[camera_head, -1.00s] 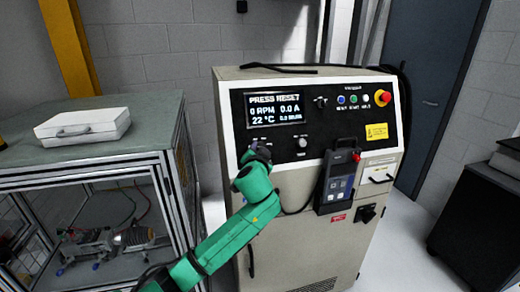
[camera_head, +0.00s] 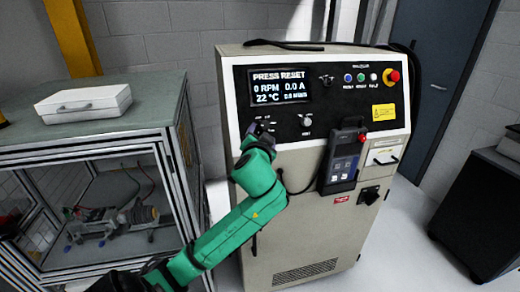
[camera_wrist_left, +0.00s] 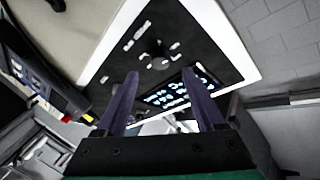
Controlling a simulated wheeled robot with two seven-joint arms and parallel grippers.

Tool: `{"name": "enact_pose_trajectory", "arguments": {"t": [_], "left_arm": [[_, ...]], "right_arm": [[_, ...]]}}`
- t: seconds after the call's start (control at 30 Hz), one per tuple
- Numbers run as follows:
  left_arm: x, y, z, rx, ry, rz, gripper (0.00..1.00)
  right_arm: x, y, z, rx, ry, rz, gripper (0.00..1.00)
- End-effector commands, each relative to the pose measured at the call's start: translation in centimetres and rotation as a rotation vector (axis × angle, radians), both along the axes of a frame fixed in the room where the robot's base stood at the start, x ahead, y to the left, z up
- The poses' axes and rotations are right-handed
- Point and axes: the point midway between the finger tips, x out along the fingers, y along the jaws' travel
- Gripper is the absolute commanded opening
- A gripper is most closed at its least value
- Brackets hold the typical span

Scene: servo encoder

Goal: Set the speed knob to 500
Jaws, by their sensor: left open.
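The beige machine's black control panel (camera_head: 290,80) carries a lit display (camera_head: 281,86) reading "PRESS RESET", 0 RPM, 0.0 A and 22 °C. My left gripper (camera_head: 259,127) is at the panel's lower left, below the display, and covers part of it. In the left wrist view, the open gripper's two fingers (camera_wrist_left: 160,78) point at the panel, with nothing between them. A small dark knob (camera_wrist_left: 158,52) with pale marks around it shows just beyond the fingertips, apparently untouched. Its label is unreadable. Another knob (camera_head: 307,121) sits right of the gripper. The right gripper is not seen.
A handheld pendant (camera_head: 344,160) hangs at the panel's right lower part. A red emergency button (camera_head: 393,76) and small buttons are at upper right. A glass-sided bench (camera_head: 150,110) with a white case (camera_head: 84,103) stands left, a dark cabinet (camera_head: 480,215) right.

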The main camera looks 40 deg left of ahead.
Motion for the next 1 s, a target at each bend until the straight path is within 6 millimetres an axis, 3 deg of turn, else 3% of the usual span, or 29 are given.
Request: {"name": "enact_pose_trajectory", "arguments": {"t": [0.03, 0.2, 0.33, 0.9, 1.0], "left_arm": [[-1.2, -1.0, -0.3, -0.002, -0.003, -0.004, 0.7], [-4.8, -3.6, 0.5, -0.002, -0.001, -0.003, 0.7], [-6.2, -4.6, 0.8, -0.001, 0.001, -0.002, 0.7], [-6.5, -4.8, 1.0, -0.001, 0.003, -0.001, 0.7], [-5.4, -4.7, -0.7, -0.003, 0.041, -0.01, 0.7]], "right_arm": [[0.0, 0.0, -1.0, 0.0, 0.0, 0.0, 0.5], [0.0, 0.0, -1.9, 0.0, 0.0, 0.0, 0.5], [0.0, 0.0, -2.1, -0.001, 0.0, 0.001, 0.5], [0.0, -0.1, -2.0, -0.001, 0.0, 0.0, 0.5], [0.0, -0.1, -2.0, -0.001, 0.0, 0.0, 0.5]]}}
